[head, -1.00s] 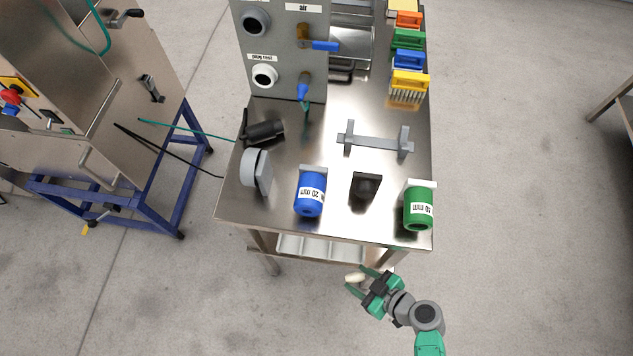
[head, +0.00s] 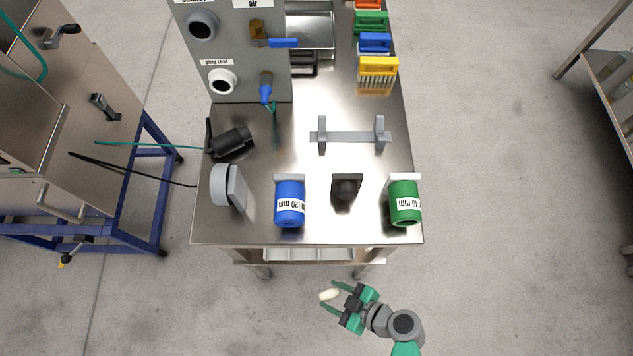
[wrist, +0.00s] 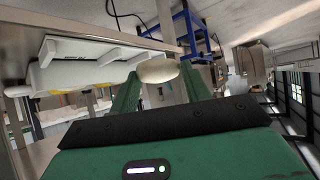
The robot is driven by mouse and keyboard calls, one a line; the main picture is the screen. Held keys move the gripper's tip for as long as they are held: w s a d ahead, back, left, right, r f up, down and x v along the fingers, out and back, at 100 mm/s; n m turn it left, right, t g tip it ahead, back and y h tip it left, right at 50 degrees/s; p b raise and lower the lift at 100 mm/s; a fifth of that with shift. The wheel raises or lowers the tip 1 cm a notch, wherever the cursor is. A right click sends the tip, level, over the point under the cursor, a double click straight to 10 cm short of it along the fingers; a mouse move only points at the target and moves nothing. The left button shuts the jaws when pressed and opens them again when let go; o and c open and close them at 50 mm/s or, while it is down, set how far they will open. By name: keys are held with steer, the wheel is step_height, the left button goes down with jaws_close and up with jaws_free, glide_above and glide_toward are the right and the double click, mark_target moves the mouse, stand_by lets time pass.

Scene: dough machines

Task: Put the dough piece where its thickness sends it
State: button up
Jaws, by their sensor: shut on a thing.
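The dough piece is a small, pale, oval lump (head: 329,295). My gripper (head: 331,296) is shut on it and holds it out over the floor, in front of the near edge of the steel table. The wrist view also shows the dough piece (wrist: 157,71) between the two green fingertips. A blue cylinder labelled 20 mm (head: 289,204) stands near the table's front edge. A green cylinder labelled 40 mm (head: 404,203) stands at the front right. The dough's thickness cannot be read from these views.
The steel table (head: 330,220) also holds a grey bracket bar (head: 350,137), a black block (head: 346,188), a grey disc (head: 224,186) and a black handled tool (head: 230,142). Coloured brushes (head: 377,68) line its right side. A blue-framed machine (head: 75,130) stands left.

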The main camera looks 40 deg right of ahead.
steer(key=w+d+b, duration=0.1)
steer(key=w, duration=0.4)
steer(key=w+d+f+b, duration=0.1)
steer(key=w, duration=0.4)
steer(key=w+d+b, duration=0.1)
steer(key=w, duration=0.4)
steer(key=shift+w+f+b, duration=0.25)
steer(key=shift+w+b, duration=0.1)
steer(key=shift+w, duration=0.05)
steer(key=shift+s+f+b, duration=0.1)
steer(key=shift+f+b, duration=1.15)
steer(key=shift+f, duration=0.75)
steer(key=o, duration=1)
steer(key=shift+r, duration=0.1)
steer(key=shift+o, duration=0.2)
steer(key=shift+s+d+r+p, duration=0.1)
steer(key=shift+r+p, duration=0.3)
steer(key=shift+p, duration=0.1)
steer(key=p+v, duration=0.4)
steer(key=v, duration=0.7)
steer(key=shift+s, duration=0.3)
steer(key=shift+d, duration=0.15)
